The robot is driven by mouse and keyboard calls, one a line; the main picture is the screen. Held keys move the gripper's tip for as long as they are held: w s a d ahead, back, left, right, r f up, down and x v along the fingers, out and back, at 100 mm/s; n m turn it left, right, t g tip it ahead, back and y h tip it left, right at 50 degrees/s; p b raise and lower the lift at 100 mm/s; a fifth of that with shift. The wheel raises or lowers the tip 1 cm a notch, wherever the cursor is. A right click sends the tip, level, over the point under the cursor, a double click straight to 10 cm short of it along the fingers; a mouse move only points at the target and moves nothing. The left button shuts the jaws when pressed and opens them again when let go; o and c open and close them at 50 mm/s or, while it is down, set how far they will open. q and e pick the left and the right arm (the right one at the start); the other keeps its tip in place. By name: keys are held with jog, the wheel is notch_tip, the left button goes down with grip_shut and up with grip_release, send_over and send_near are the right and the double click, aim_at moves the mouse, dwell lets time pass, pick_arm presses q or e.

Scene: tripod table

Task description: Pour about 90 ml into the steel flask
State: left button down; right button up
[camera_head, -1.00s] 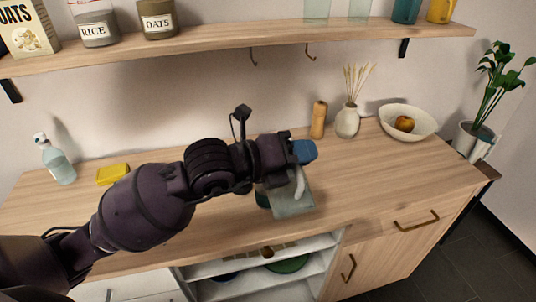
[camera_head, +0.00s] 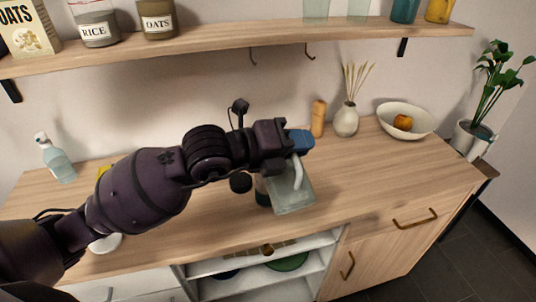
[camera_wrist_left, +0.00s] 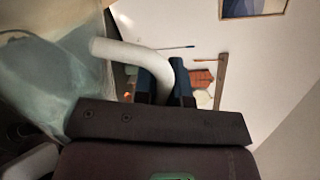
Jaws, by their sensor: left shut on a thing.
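My left gripper (camera_head: 300,143) is shut on the white handle of a clear, pale jug (camera_head: 293,196). In the left wrist view the blue fingers (camera_wrist_left: 167,80) close around the curved white handle (camera_wrist_left: 125,52), and the jug's translucent wall (camera_wrist_left: 45,65) fills the left side. I cannot tell the jug's exact tilt or how much is in it. A dark teal container (camera_head: 262,193) stands partly behind the jug's left side. A dark round thing (camera_head: 240,183) shows below my forearm. I cannot make out the steel flask for certain. My right gripper is not in view.
A wooden pepper mill (camera_head: 318,118), a reed vase (camera_head: 346,120) and a fruit bowl (camera_head: 406,120) stand at the back right. A soap bottle (camera_head: 56,160) stands at the left. A shelf (camera_head: 230,38) runs above. The counter's right side is clear.

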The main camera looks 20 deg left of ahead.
pick_arm(q)
jog(key=shift+w+a+r, duration=0.15)
jog(key=shift+r, duration=0.15)
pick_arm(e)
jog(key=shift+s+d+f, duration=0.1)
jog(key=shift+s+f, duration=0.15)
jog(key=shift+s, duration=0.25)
pick_arm(q)
jog(key=shift+w, duration=0.1)
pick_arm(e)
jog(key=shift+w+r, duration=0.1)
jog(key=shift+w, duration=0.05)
pick_arm(q)
jog(key=shift+w+a+r+n, duration=0.15)
jog(key=shift+r+n, duration=0.05)
jog(key=shift+n, duration=0.2)
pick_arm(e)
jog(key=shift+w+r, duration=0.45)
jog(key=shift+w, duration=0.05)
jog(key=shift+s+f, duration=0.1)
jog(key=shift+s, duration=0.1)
pick_arm(q)
jog(key=shift+r, duration=0.1)
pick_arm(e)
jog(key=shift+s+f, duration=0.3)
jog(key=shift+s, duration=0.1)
pick_arm(q)
jog(key=shift+w+a, duration=0.1)
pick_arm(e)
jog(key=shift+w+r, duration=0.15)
